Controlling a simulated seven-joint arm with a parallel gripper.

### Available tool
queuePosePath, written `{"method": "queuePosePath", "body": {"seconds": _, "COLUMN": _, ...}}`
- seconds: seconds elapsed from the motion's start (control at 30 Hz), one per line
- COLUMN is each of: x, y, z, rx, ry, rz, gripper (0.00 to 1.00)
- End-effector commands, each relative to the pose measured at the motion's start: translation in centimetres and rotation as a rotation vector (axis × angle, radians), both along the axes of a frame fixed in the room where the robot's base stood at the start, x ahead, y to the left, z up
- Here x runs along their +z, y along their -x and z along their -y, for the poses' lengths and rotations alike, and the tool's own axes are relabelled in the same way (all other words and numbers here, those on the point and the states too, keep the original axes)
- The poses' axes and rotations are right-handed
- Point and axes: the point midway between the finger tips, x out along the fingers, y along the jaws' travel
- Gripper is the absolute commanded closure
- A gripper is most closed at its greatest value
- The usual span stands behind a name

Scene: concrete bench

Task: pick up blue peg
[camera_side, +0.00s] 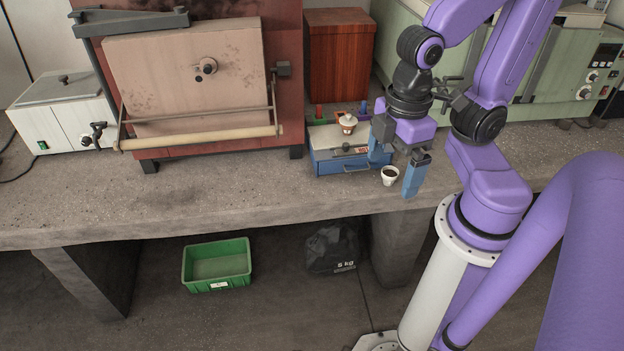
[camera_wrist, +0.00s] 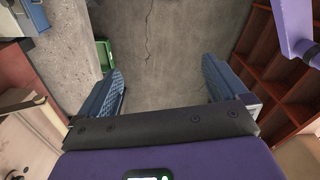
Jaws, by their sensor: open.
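My gripper (camera_side: 393,172) is open above the front edge of the bench at the right, with its two blue fingers apart. In the wrist view my gripper (camera_wrist: 163,82) has nothing between its fingers but floor further off. No peg is clearly seen as blue. A small bluish-purple upright piece (camera_side: 363,108) stands behind the blue case, left of my wrist, and may be the blue peg; it is too small to be sure. A red upright piece (camera_side: 319,112) stands to its left. Neither shows in the wrist view.
A blue case (camera_side: 338,162) sits on the bench (camera_side: 230,190) with a small pot (camera_side: 348,123) on top. A white cup (camera_side: 390,175) with dark contents stands by my fingers. A kiln-like oven (camera_side: 190,80) is at left. A green bin (camera_side: 216,264) is on the floor.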

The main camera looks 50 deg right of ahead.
Motion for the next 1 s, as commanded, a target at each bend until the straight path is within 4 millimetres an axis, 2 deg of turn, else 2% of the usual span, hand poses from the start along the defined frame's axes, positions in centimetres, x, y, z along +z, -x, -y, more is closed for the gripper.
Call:
{"method": "queuePosePath", "body": {"seconds": 0.03, "x": 0.0, "y": 0.4, "z": 0.1, "rx": 0.028, "ry": 0.003, "rz": 0.002, "gripper": 0.13}}
{"method": "queuePosePath", "body": {"seconds": 0.13, "x": -0.1, "y": 0.6, "z": 0.2, "rx": 0.053, "ry": 0.007, "rz": 0.004, "gripper": 0.46}}
{"method": "queuePosePath", "body": {"seconds": 0.17, "x": -0.1, "y": 0.7, "z": 0.2, "rx": 0.055, "ry": 0.007, "rz": 0.004, "gripper": 0.50}}
{"method": "queuePosePath", "body": {"seconds": 0.53, "x": -0.1, "y": 0.5, "z": 0.1, "rx": 0.051, "ry": 0.007, "rz": 0.004, "gripper": 0.50}}
{"method": "queuePosePath", "body": {"seconds": 0.63, "x": 0.0, "y": -0.4, "z": -0.1, "rx": 0.055, "ry": 0.008, "rz": 0.011, "gripper": 0.50}}
{"method": "queuePosePath", "body": {"seconds": 0.77, "x": 0.2, "y": -3.6, "z": -0.4, "rx": 0.081, "ry": 0.020, "rz": 0.039, "gripper": 0.50}}
{"method": "queuePosePath", "body": {"seconds": 0.87, "x": 0.3, "y": -7.3, "z": -0.2, "rx": 0.115, "ry": 0.039, "rz": 0.067, "gripper": 0.50}}
{"method": "queuePosePath", "body": {"seconds": 1.0, "x": 0.2, "y": -12.9, "z": 1.1, "rx": 0.171, "ry": 0.076, "rz": 0.102, "gripper": 0.50}}
